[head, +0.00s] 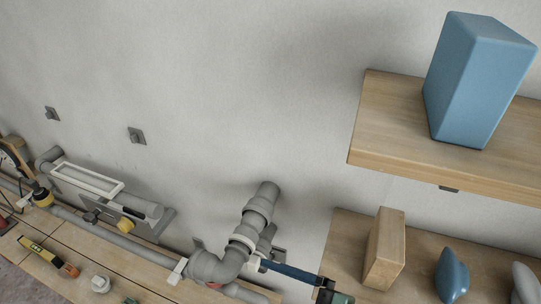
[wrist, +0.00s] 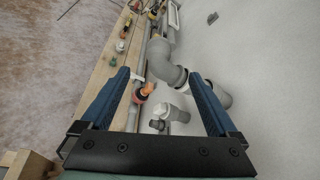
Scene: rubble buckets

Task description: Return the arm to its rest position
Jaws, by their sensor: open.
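My gripper (wrist: 157,74) shows in the wrist view with its two blue fingers spread wide apart. Nothing is held between them. Beyond the fingers are a grey pipe elbow (wrist: 164,65) and a smaller white and grey fitting (wrist: 172,114), seen through the gap. In the head view my gripper (head: 264,265) is at the bottom, right of the grey pipe bend (head: 214,266). Only a blue finger and a dark part of it show. Most of my arm is out of the frame. I cannot tell whether the finger touches the pipe.
A blue block (head: 473,85) stands on an upper wooden shelf (head: 385,110). A lower shelf (head: 345,235) holds a wooden block (head: 385,250) and a blue-grey lump (head: 452,276). At lower left, a workbench (head: 112,262) carries pipes and a yellow level (head: 40,252). The wall above is mostly clear.

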